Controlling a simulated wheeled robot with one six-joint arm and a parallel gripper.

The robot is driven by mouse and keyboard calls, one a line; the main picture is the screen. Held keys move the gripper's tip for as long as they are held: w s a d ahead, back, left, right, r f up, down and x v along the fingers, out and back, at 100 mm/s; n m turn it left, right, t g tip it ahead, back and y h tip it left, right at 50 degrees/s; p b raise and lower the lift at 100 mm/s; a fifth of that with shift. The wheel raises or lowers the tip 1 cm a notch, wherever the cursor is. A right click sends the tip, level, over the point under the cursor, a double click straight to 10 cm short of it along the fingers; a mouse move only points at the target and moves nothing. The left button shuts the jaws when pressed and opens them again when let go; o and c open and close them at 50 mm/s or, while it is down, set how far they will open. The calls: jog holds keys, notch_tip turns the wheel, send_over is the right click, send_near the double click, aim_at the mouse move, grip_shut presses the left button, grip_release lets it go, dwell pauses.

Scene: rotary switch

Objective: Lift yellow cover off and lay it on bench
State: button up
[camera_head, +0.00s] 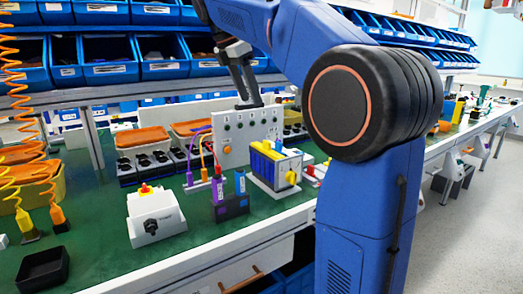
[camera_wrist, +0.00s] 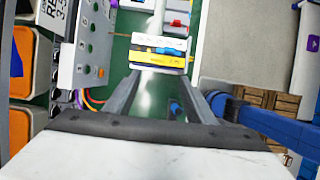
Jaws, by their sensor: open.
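A white box on the bench carries a yellow piece on top (camera_head: 267,149), which looks like the yellow cover, beside blue parts. In the wrist view the yellow strip (camera_wrist: 165,58) shows on the box, just beyond my fingertips. My gripper (camera_head: 249,98) is above and behind the box in the head view. It is open and empty, its two fingers spread in the wrist view (camera_wrist: 163,82). The green bench (camera_head: 105,245) lies below.
A grey panel with buttons (camera_head: 245,125) stands behind the box. A dark holder with purple and blue items (camera_head: 231,205) and a white rotary switch box (camera_head: 155,218) stand at its left. A black tray (camera_head: 43,268) lies far left. Bare green bench shows between them.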

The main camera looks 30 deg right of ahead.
send_over(266, 142)
jog(key=a, duration=0.2)
notch_tip(266, 142, down, 10)
jog(key=f, duration=0.1)
jog(key=shift+x, duration=2.4)
jog(key=shift+w, duration=0.1)
jog(key=shift+c, duration=0.6)
jog(key=c, duration=1)
